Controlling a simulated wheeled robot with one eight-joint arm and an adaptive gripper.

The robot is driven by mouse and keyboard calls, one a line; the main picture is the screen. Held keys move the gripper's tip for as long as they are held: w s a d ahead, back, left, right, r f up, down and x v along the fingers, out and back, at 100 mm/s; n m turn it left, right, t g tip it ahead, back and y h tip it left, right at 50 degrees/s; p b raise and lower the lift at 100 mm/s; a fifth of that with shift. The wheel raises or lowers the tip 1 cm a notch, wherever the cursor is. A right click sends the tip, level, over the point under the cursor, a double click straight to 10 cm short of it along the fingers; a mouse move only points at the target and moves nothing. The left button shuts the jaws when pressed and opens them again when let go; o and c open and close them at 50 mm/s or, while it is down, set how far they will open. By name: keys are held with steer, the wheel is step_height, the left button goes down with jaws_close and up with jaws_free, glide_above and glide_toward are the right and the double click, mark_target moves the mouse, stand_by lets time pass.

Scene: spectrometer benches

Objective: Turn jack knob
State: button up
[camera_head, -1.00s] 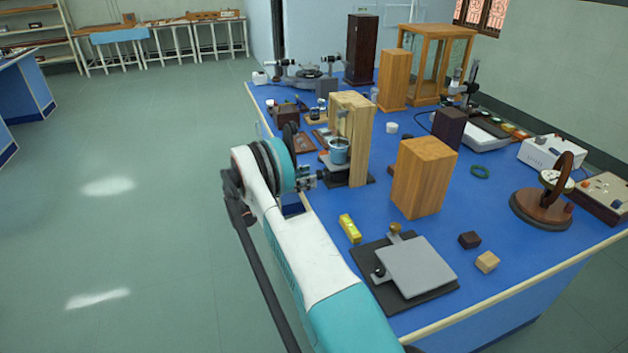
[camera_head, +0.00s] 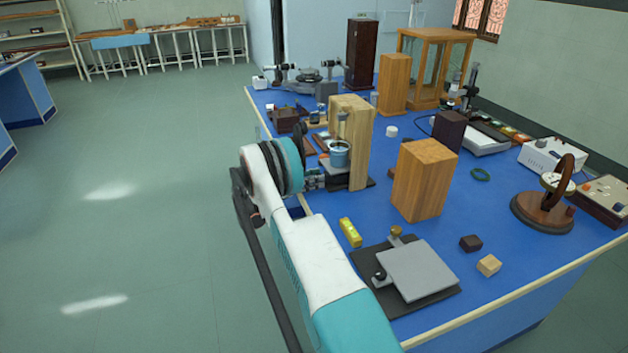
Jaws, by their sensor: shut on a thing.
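My gripper (camera_head: 316,179) is at the left side of the small jack (camera_head: 338,171) at the foot of a pale wooden frame (camera_head: 359,145). It is shut at the jack's side, where the knob sits. The knob itself is hidden by the fingers and too small to make out. A blue-grey cup (camera_head: 340,156) stands upright above the jack, in front of the frame.
A wooden block (camera_head: 424,181) stands right of the frame. A yellow level (camera_head: 350,232) and a grey plate (camera_head: 416,270) on a dark base lie nearer. Small cubes lie right of the plate. The blue bench top (camera_head: 480,214) is partly clear; open floor lies left.

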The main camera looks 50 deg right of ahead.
steer(key=shift+m, duration=1.5)
steer(key=o, duration=1.1)
steer(key=shift+c, duration=0.2)
steer(key=shift+a, duration=0.1)
steer(key=v, duration=1.2)
